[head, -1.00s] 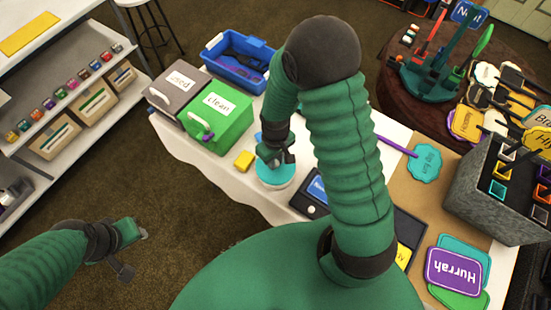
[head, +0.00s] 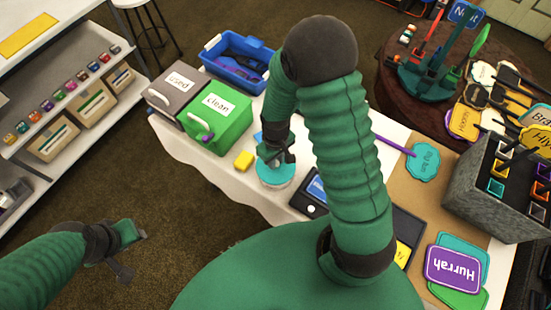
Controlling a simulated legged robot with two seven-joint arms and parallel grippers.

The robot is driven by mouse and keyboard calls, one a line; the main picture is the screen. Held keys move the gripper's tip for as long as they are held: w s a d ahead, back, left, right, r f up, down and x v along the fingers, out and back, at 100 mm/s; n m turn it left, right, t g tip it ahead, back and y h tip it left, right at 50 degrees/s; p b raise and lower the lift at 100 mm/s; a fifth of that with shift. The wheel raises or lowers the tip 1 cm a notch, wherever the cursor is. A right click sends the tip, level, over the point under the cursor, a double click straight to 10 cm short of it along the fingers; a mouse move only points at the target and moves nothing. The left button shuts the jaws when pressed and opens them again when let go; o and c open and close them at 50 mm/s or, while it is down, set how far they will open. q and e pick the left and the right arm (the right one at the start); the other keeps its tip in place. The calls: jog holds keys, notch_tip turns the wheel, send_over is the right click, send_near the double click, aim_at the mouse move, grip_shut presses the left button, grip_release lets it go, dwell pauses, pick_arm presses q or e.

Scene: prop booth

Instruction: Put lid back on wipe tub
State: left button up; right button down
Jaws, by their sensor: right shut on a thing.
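The wipe tub (head: 275,183) stands on the white-covered table, a low white round body with a turquoise lid (head: 270,173) on top. My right gripper (head: 276,160) reaches down over it and is shut on the lid, partly hiding it. From this angle I cannot tell whether the lid is fully seated on the tub. My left gripper (head: 133,250) is empty over the carpet at lower left, away from the table; its fingers stand apart.
A green "clean" box (head: 217,125), a grey "used" box (head: 177,88) and a blue bin (head: 238,62) stand behind. A dark tray (head: 312,205) lies to the right. A grey holder (head: 497,195) and signs occupy the right side.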

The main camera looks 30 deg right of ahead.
jog(key=shift+d, duration=0.1)
dwell(0.6)
jog(key=shift+f, duration=0.1)
jog(key=c, duration=0.7)
grip_release()
notch_tip(320, 180, up, 7)
jog(key=p, duration=0.7)
